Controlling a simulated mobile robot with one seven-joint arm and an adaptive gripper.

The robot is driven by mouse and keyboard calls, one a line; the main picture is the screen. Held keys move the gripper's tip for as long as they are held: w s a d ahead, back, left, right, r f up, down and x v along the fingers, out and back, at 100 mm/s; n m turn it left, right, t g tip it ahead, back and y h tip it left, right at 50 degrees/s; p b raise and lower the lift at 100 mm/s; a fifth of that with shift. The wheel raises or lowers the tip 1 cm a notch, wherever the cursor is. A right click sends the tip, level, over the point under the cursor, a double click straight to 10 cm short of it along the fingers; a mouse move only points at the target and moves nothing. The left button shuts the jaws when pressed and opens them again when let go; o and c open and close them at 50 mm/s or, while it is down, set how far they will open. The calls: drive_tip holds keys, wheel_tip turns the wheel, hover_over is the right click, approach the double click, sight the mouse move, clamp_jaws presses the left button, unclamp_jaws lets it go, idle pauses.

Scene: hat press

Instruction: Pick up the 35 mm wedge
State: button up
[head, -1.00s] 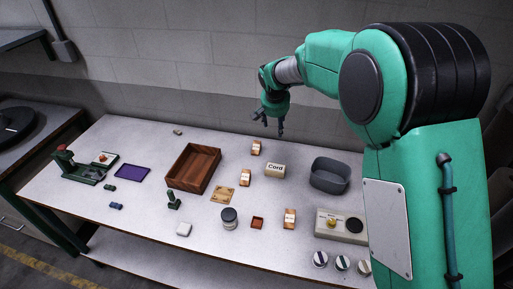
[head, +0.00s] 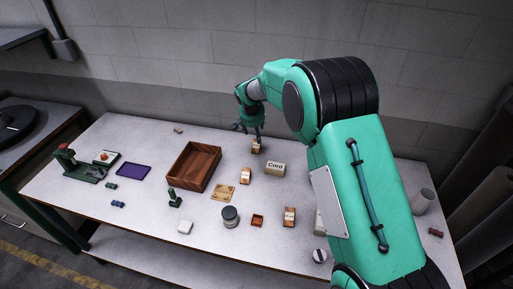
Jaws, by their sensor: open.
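Three small wooden blocks with pale labels stand on the table: a back one (head: 256,147), a middle one (head: 245,177) and a front one (head: 289,217). They look like the wedges, but their labels are too small to read, so I cannot tell which is the 35 mm one. My gripper (head: 248,132) is open and empty, with its fingers pointing down. It is at the back of the table, close to the back block and slightly left of it in the picture. I cannot tell its exact height above the block.
A box marked "Cord" (head: 275,169) stands right of the back block. A wooden tray (head: 181,181) lies to the left. A jar (head: 230,217), a small red-brown tray (head: 257,221) and a tan plate (head: 222,192) are nearby. My arm covers the table's right part.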

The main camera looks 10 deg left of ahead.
drive_tip(key=b, duration=0.1)
hover_over(258, 146)
drive_tip(key=s, duration=0.3)
drive_tip(key=shift+w+f, duration=0.15)
drive_tip(key=shift+f, duration=1.8)
drive_tip(key=shift+w+f, duration=0.1)
drive_tip(key=shift+f, duration=1.85)
drive_tip(key=shift+b+x, duration=0.75)
drive_tip(key=shift+x, duration=1.85)
drive_tip(key=shift+w, duration=0.1)
drive_tip(key=c, duration=0.9)
